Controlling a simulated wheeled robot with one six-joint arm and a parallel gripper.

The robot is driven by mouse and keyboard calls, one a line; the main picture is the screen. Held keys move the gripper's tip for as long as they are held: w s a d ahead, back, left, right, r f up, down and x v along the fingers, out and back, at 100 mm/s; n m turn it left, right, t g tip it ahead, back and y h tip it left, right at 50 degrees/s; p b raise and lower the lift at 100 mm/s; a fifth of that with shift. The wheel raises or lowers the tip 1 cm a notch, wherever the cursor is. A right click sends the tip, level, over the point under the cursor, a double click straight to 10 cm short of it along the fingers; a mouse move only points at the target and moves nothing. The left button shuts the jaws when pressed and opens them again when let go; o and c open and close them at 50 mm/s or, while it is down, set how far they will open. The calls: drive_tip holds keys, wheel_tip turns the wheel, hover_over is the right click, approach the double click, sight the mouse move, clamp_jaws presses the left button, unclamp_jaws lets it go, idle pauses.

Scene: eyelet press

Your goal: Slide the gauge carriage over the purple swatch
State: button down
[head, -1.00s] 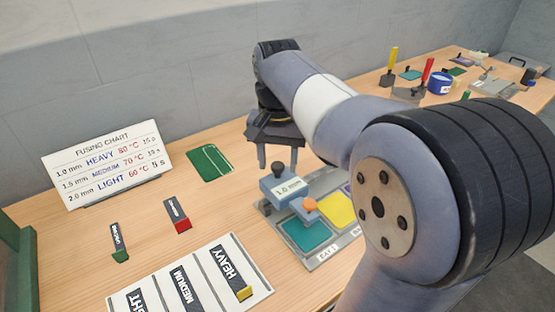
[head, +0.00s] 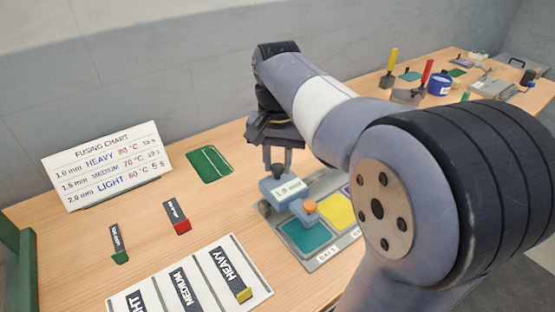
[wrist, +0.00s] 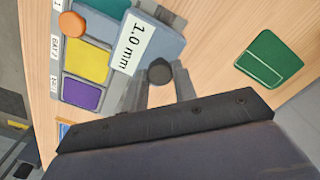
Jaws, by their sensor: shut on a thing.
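The gauge carriage (head: 287,188) is a grey-blue block labelled 1.0 mm, with an orange-knobbed part at its front. It stands at the back edge of the swatch tray (head: 324,258), beside the teal swatch (head: 306,236) and yellow swatch (head: 336,211). My gripper (head: 281,170) reaches down over it. In the wrist view my gripper (wrist: 160,78) is shut on the carriage's black knob (wrist: 160,71). The purple swatch (wrist: 82,95) lies past the yellow swatch, clear of the carriage. In the head view my arm hides most of it.
A green mat (head: 210,164) lies left of my gripper. A fusing chart (head: 107,165), two small tagged pieces and a card of weight labels (head: 190,280) are farther left. Tools and a blue cup (head: 439,83) stand on the far right of the bench.

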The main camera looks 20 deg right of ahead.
drive_tip(key=w+d+p, duration=0.3)
drive_tip(key=d+p, duration=0.1)
drive_tip(key=d, duration=0.5)
drive_tip(key=w+d+p, duration=0.3)
drive_tip(key=d+p, duration=0.1)
drive_tip(key=d, duration=0.5)
drive_tip(key=shift+d, duration=0.15)
drive_tip(key=c, duration=1.6)
unclamp_jaws()
drive_tip(key=o, duration=0.3)
drive_tip(key=shift+d, duration=0.2)
drive_tip(key=shift+o, duration=0.8)
drive_tip(key=shift+a, duration=0.1)
wheel_tip(320, 180, up, 11)
